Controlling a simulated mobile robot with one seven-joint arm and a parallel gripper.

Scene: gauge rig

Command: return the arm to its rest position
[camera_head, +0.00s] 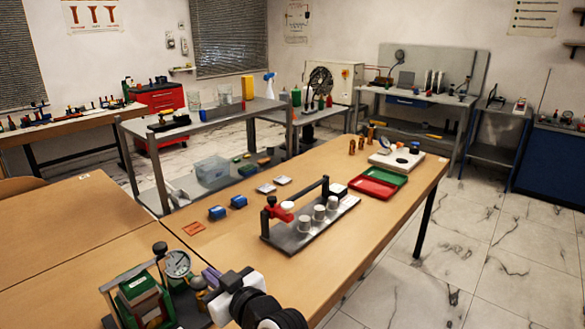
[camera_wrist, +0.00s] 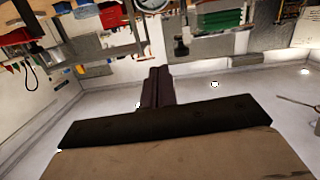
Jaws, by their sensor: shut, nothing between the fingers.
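My arm comes in at the bottom of the head view. My gripper (camera_head: 210,275), with dark purplish fingers, is just right of a dial gauge (camera_head: 177,263) on a stand and above the near table. I cannot tell whether it touches the stand. In the wrist view the gripper's fingers (camera_wrist: 157,86) are together, with nothing seen between them.
A green block (camera_head: 138,288) sits left of the gauge.

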